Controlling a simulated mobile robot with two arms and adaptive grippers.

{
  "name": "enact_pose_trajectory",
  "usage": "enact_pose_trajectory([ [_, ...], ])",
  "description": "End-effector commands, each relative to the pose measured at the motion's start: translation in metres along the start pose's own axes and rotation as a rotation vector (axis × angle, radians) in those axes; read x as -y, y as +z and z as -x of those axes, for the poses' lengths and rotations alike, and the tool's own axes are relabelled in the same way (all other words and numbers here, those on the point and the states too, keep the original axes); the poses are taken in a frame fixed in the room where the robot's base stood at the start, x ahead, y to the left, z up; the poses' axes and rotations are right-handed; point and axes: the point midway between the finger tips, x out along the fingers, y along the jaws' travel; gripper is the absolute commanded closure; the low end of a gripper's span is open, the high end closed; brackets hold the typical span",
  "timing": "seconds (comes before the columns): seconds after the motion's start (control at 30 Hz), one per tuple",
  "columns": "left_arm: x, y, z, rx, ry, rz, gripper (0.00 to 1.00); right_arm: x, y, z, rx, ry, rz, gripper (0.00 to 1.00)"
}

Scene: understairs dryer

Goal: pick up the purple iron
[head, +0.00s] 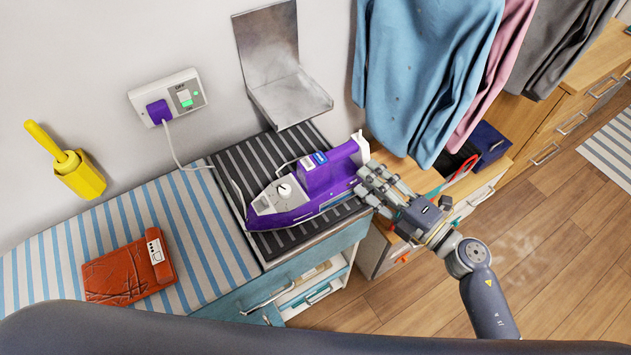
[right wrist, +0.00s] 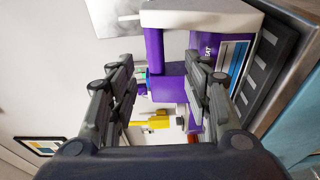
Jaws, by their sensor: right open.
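The purple iron (head: 318,186) with a light grey front part lies on a dark striped mat (head: 262,158) on the counter in the head view. A cord runs from it toward the wall. My right gripper (head: 366,184) is open at the iron's right, rear end. In the right wrist view the purple iron (right wrist: 170,82) shows between and beyond the two open fingers (right wrist: 160,95), with its handle near the middle. I cannot tell whether the fingers touch it. My left gripper is not in view.
A wall socket (head: 168,97) with a purple plug, a metal bracket (head: 285,85), a yellow holder (head: 78,172) and an orange-red pouch (head: 130,270) are to the left and behind. Hanging shirts (head: 420,75) are close behind my right gripper. An open drawer (head: 315,285) is below the counter.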

Motion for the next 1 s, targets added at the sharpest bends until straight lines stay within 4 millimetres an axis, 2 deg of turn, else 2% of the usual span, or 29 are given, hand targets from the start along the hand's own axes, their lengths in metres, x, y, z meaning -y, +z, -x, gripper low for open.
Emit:
enact_pose_trajectory([
  [0.1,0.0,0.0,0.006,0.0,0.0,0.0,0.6,-0.002,0.001,-0.018,0.002,0.002,-0.003,0.55],
  [0.3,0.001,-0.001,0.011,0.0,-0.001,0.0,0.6,-0.004,0.0,-0.033,0.003,0.002,-0.003,0.55],
  [0.43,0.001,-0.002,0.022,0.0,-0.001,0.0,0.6,-0.011,-0.001,-0.052,0.003,0.006,-0.005,0.55],
  [0.6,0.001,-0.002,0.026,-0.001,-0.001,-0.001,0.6,-0.009,-0.001,-0.074,0.004,0.003,-0.005,0.55],
  [0.9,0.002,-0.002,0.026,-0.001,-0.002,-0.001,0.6,-0.007,-0.001,-0.079,0.003,0.001,-0.002,0.55],
  [0.93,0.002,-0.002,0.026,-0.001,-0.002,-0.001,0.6,-0.007,-0.001,-0.079,0.003,0.001,-0.002,0.59],
  [1.0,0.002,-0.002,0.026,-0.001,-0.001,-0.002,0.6,-0.007,-0.001,-0.079,0.003,0.001,-0.002,0.75],
])
